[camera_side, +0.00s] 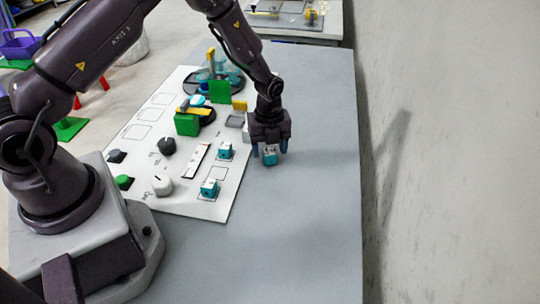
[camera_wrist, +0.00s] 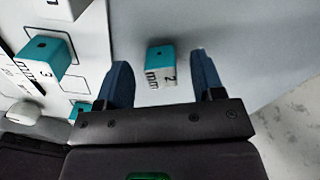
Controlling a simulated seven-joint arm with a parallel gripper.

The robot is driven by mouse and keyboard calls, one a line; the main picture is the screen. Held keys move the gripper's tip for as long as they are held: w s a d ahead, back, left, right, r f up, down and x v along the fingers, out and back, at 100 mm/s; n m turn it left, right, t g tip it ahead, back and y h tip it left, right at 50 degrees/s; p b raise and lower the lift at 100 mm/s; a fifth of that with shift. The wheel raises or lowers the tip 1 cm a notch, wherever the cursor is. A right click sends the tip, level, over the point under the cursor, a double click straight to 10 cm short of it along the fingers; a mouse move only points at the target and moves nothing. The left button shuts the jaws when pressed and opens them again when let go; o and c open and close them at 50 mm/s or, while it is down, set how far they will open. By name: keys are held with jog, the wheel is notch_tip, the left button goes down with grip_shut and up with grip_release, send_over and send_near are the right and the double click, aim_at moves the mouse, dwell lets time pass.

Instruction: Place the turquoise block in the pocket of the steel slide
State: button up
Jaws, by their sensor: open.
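A turquoise block (camera_side: 270,155) with a white face is at my gripper on the bare grey table, right of the white board. In the wrist view this block (camera_wrist: 160,60) bears a 2 and dark bars. It lies between the two blue fingers of my gripper (camera_side: 270,150), with gaps on both sides. My gripper is open. Two similar turquoise blocks, one upper (camera_side: 225,151) and one lower (camera_side: 209,187), sit on the board; one marked 3 (camera_wrist: 45,58) shows in the wrist view. A grey square piece (camera_side: 235,120) on the board may be the steel slide; its pocket is unclear.
The white board (camera_side: 150,195) carries a black knob (camera_side: 167,146), a white knob (camera_side: 162,185), a green button (camera_side: 123,182) and green blocks (camera_side: 187,124). The grey table (camera_side: 300,230) is clear in front and to the right. A wall (camera_side: 450,150) stands at right.

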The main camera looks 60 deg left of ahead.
jog(key=shift+f, duration=0.7)
jog(key=c, duration=1.1)
jog(key=shift+o, duration=0.2)
jog(key=shift+r, duration=0.1)
